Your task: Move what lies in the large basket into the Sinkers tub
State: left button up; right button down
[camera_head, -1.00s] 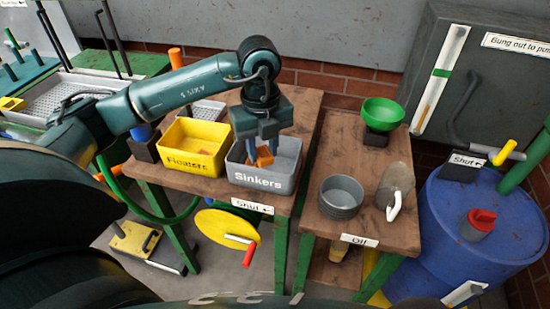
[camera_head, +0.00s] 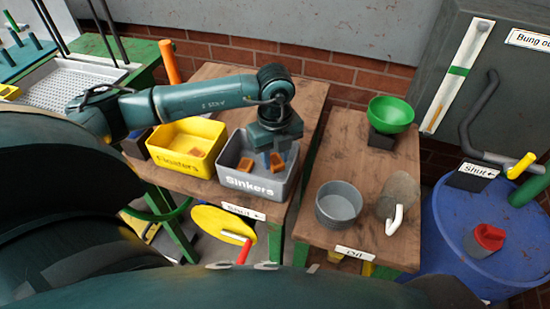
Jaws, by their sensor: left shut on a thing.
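The grey Sinkers tub (camera_head: 257,187) stands on the wooden table at the centre. My left gripper (camera_head: 275,158) reaches down into its right part, shut on an orange-brown block (camera_head: 279,162). Whether that block touches the tub floor I cannot tell. More orange-brown pieces (camera_head: 245,165) lie in the tub's left part. A large grey perforated basket (camera_head: 68,92) sits on the green bench at the left; the part in view looks empty, and my arm hides some of it. My right gripper is not in view.
The yellow Floaters tub (camera_head: 187,148) stands just left of the Sinkers tub. To the right are a grey bowl (camera_head: 339,204), a green bowl (camera_head: 390,113) and a blue drum (camera_head: 480,230). An orange upright post (camera_head: 169,62) stands behind the Floaters tub.

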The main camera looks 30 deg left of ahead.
aim_at(275, 160)
pick_arm(q)
jog(key=shift+f+b, duration=0.45)
jog(key=shift+f, duration=0.85)
jog(key=shift+f, duration=0.1)
jog(key=o, duration=1)
jog(key=shift+c, duration=0.2)
notch_tip(275, 160, up, 13)
